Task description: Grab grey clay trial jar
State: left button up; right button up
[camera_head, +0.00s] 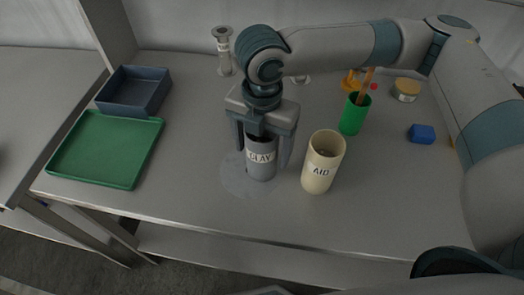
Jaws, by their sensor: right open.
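The grey clay jar (261,170) stands upright on the table in the middle of the head view, with a pale label reading CLAY. My right gripper (264,156) points down over it, its arm coming in from the right. Its fingers are apart, one on each side of the jar's upper part. I cannot tell whether they touch the jar. The gripper hides the jar's rim. My left gripper is not in view.
A cream jar labelled AID (322,168) stands close to the right. A green cup (354,115) with a wooden stick, a blue block (422,133) and a lidded tub (406,90) stand farther right. A green tray (108,150) and dark bin (133,92) lie left.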

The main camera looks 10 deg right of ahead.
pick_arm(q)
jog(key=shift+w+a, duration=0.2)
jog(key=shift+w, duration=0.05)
pick_arm(e)
jog(key=c, duration=1.2)
jog(key=shift+r, duration=0.1)
jog(key=shift+r, duration=0.45)
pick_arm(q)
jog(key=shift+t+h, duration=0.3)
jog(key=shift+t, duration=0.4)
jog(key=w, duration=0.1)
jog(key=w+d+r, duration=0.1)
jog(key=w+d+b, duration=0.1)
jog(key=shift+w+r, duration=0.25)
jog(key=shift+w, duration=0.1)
pick_arm(e)
notch_tip(320, 180, up, 9)
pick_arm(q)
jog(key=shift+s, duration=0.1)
